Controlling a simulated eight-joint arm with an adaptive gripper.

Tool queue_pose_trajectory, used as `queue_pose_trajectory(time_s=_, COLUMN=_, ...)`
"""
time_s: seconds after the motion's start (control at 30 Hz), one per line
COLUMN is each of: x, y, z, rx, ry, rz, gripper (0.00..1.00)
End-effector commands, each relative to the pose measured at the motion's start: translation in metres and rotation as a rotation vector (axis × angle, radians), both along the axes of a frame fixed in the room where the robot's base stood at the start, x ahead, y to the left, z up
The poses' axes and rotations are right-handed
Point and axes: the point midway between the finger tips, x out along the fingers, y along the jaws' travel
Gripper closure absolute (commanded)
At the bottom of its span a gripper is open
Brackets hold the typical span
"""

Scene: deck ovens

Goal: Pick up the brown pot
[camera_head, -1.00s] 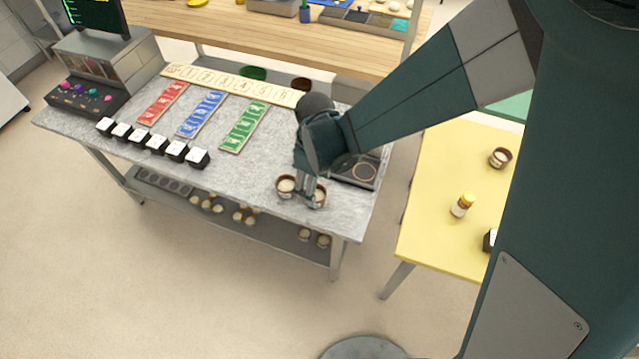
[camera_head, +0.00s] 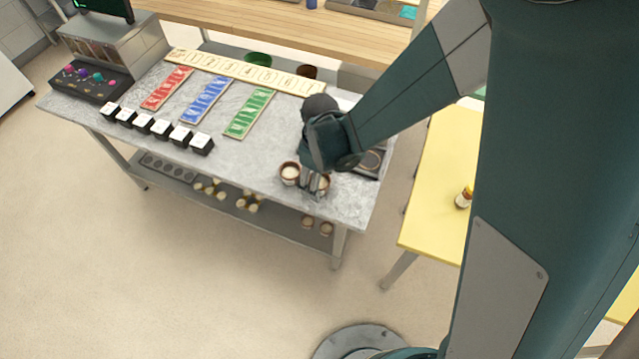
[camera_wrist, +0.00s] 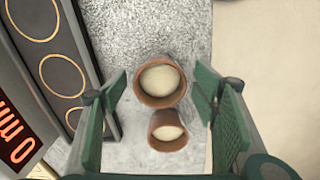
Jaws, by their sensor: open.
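Two brown pots with pale contents stand at the front right of the grey stone-topped table. In the head view the left pot (camera_head: 290,173) is clear, and the right pot (camera_head: 323,183) is partly hidden by my gripper (camera_head: 313,188). In the wrist view a larger-looking pot (camera_wrist: 161,101) and a smaller-looking pot (camera_wrist: 167,146) stand close together. My gripper (camera_wrist: 160,88) is open above them, its fingers apart on either side of the larger-looking pot. I cannot tell whether a finger touches a pot.
A dark device with rings (camera_wrist: 61,75) and red lettering lies close left in the wrist view. Several black-and-white boxes (camera_head: 161,128) line the table's front left. Coloured strips (camera_head: 207,100) lie behind them.

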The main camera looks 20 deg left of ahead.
Motion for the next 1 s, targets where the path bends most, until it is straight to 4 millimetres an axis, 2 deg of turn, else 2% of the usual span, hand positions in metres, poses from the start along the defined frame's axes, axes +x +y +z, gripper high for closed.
queue_pose_trajectory(time_s=0.13, x=0.0, y=0.0, z=0.0, rx=0.0, ry=0.0, rz=0.0, gripper=0.43)
queue_pose_trajectory(time_s=0.37, x=0.0, y=0.0, z=0.0, rx=0.0, ry=0.0, rz=0.0, gripper=0.74)
queue_pose_trajectory(time_s=0.77, x=0.0, y=0.0, z=0.002, rx=0.0, ry=0.0, rz=0.0, gripper=0.74)
queue_pose_trajectory(time_s=1.0, x=0.0, y=0.0, z=0.015, rx=0.0, ry=0.0, rz=0.0, gripper=0.74)
